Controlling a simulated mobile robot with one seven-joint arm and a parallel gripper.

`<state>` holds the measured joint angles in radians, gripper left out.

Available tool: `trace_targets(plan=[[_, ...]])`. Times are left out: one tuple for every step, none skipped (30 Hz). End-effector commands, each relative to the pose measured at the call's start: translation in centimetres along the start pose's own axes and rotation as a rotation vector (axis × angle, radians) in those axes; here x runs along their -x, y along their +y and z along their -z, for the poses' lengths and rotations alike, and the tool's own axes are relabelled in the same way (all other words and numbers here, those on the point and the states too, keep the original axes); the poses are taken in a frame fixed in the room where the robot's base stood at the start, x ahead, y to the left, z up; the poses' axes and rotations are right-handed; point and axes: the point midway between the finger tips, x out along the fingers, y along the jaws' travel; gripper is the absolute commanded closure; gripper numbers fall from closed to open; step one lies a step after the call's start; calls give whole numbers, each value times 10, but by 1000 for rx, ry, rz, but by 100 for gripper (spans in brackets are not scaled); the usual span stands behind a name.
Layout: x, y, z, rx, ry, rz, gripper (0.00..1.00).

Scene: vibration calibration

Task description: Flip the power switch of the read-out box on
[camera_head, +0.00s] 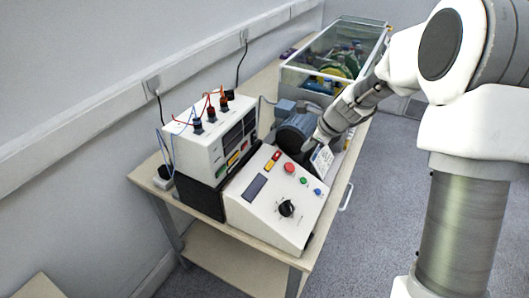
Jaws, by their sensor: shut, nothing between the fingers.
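A white box with a sloped front panel (270,215) stands on the near end of the bench. Its panel carries a dark display (254,187), a black knob (287,208), a red button (289,168), and small green and blue buttons. A second white box (192,141) with dark displays and coloured buttons stands behind it to the left, on a black base. I cannot tell which is the read-out box, or pick out its power switch for certain. My gripper (313,145) points down just beyond the sloped panel's far edge; it is shut and empty. Its fingertips are small and partly unclear.
A dark cylindrical motor-like unit (294,133) sits beside my gripper. A glass-walled case (331,82) with mixed items fills the far end of the bench. Thin cables run from the second box's top posts (211,112). The wall closes off the left; floor is open at right.

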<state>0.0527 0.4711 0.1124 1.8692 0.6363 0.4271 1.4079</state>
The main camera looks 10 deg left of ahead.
Motion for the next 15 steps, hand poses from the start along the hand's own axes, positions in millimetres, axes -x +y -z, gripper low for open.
trace_targets(plan=[[-13, 5, 13, 33, 27, 44, 100], [-16, 5, 18, 54, 42, 73, 100], [-20, 6, 25, 83, 61, 110, 100], [-23, 6, 29, 106, 73, 139, 100], [-25, 6, 33, 129, 84, 167, 100], [-28, 7, 37, 161, 96, 206, 100], [-30, 7, 40, 185, 105, 236, 100], [-31, 7, 42, 211, 111, 265, 100], [-33, 8, 44, 246, 117, 304, 100], [-34, 9, 46, 272, 121, 333, 100], [-35, 10, 47, 297, 123, 362, 100], [-36, 11, 47, 332, 123, 401, 100], [-37, 12, 46, 359, 121, 432, 100], [-37, 14, 46, 387, 118, 460, 100], [-38, 17, 44, 422, 112, 499, 100]])
